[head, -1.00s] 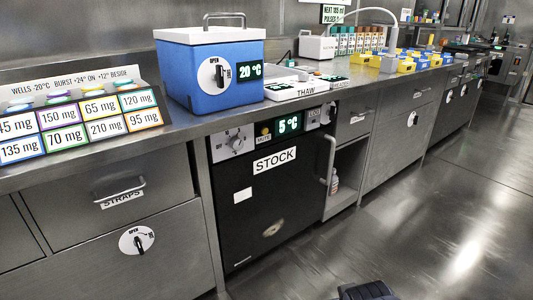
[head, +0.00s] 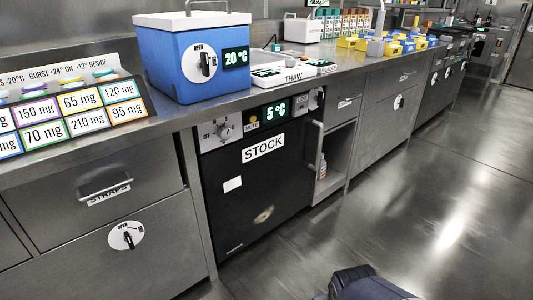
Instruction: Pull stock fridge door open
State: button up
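The stock fridge (head: 258,190) is a black-fronted unit under the steel counter, labelled STOCK, with a green 5 °C display (head: 276,111) above its door. The door looks shut. A vertical metal bar handle (head: 317,148) stands at the door's right edge. My gripper is not in view. A dark part of my own body shows at the bottom edge, so I cannot tell the gripper's state.
A blue cooler box (head: 190,65) and small THAW scales or pads stand on the counter (head: 180,122) above. An open shelf bay (head: 333,165) with a bottle (head: 322,167) is right of the fridge. The floor (head: 420,215) in front is clear.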

aim_at(251, 185)
jog(key=i+l, duration=0.35)
jog(key=i, duration=0.25)
jog(key=i+l, duration=0.4)
jog(key=i, duration=0.15)
jog(key=i+j+u, duration=0.05)
